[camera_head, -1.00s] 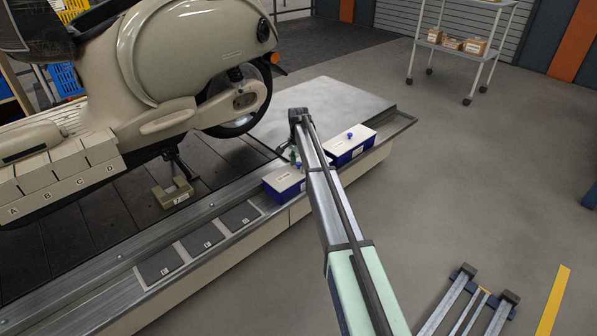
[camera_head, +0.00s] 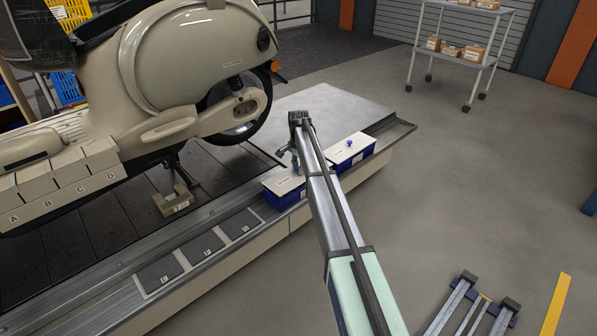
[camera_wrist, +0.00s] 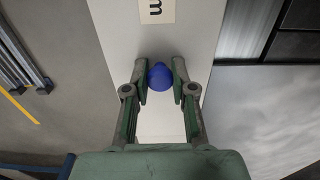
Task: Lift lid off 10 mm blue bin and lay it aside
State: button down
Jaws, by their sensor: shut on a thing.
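My gripper (camera_head: 296,168) is over this lid, partly hidden by my arm. In the wrist view my gripper (camera_wrist: 160,82) is shut on the lid's blue knob (camera_wrist: 160,76), one finger on each side. The white lid (camera_wrist: 160,122) fills the middle there, with a label ending in "m". I cannot tell whether the lid is clear of the bin.
The farther bin (camera_head: 357,157) stands close by, its white lid and blue knob (camera_head: 350,143) on. Several dark plates (camera_head: 202,247) lie along the ledge. A bare metal plate (camera_head: 325,105) lies behind the bins.

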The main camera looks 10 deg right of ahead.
notch_tip(320, 180, up, 17)
jog(key=p, duration=0.3)
jog(key=shift+r, duration=0.15)
